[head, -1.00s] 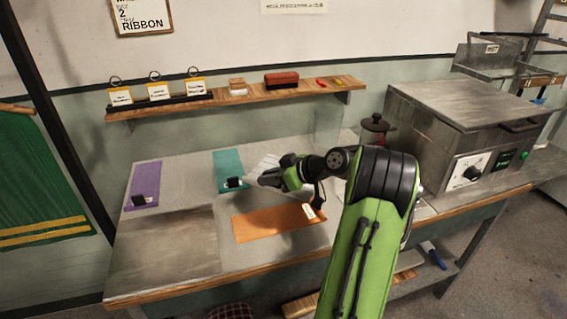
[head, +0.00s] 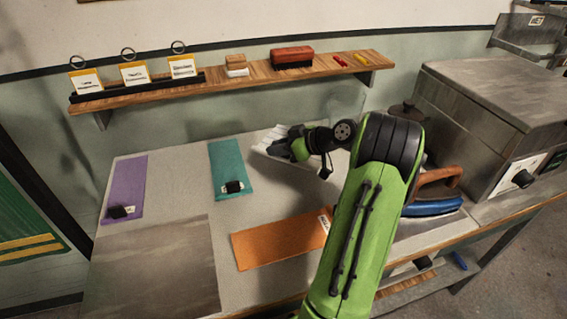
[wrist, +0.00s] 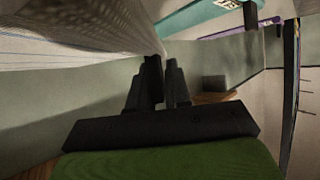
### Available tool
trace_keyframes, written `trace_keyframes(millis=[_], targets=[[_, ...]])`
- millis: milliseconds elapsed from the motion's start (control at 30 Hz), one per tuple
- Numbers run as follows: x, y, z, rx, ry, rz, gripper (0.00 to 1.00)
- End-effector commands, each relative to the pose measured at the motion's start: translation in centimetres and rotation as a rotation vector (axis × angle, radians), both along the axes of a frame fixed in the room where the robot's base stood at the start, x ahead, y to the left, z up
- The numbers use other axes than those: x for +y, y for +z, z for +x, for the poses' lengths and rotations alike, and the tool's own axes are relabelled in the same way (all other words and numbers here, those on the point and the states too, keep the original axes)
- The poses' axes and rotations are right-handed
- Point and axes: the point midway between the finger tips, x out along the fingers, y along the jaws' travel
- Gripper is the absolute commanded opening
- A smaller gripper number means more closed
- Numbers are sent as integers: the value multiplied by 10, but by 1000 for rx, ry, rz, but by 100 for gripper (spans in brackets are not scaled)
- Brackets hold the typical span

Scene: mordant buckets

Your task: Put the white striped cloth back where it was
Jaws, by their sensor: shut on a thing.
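The white striped cloth (head: 264,144) is at the back of the grey worktable, to the right of the teal cloth (head: 228,160). My gripper (head: 282,150) is shut on it, and the arm covers part of it in the head view. In the wrist view the white cloth (wrist: 85,35), with thin blue lines, spreads across the upper left beside the nearly closed fingers (wrist: 165,80). I cannot tell whether its underside touches the table.
A purple cloth (head: 126,185) lies at the left and an orange cloth (head: 275,240) in front. Small dark objects sit on the teal and purple ones. A blue iron (head: 435,207) and a metal box (head: 490,105) stand right. A wooden shelf (head: 225,83) hangs behind.

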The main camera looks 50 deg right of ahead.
Motion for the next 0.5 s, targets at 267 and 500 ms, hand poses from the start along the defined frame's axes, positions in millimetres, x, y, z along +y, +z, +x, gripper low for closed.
trace_keyframes(millis=[267, 500], targets=[[0, -53, 0, 0, -1, 0, 0], [0, -53, 0, -1, -1, -2, 0]])
